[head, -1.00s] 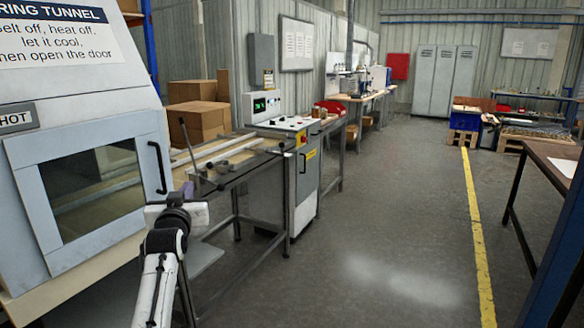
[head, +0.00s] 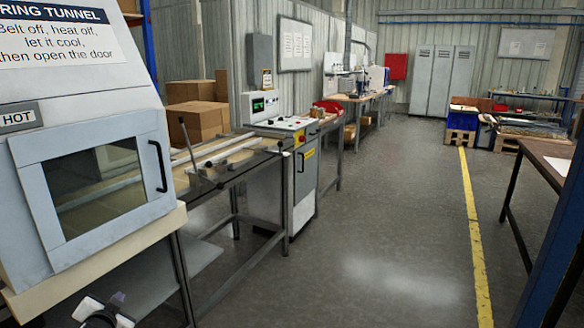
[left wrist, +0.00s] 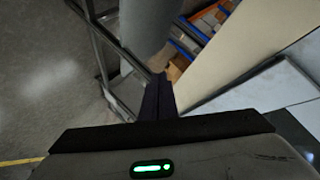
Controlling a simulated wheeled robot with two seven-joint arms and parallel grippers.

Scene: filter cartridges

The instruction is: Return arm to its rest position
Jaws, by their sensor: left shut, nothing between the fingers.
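My left gripper (head: 104,312) is low at the bottom left edge of the head view, below the curing tunnel (head: 100,190), and is mostly cut off by the frame. In the left wrist view its dark fingers (left wrist: 158,95) are together with nothing between them. The tunnel door (head: 95,183) with its dark window and black handle (head: 158,166) is closed. My right gripper does not show in either view.
A narrow steel-legged bench (head: 225,170) with rails stands right of the tunnel, beside a control cabinet (head: 302,185). Cardboard boxes (head: 198,120) are behind it. A dark table (head: 545,160) stands at the right. The floor (head: 380,230) between is clear.

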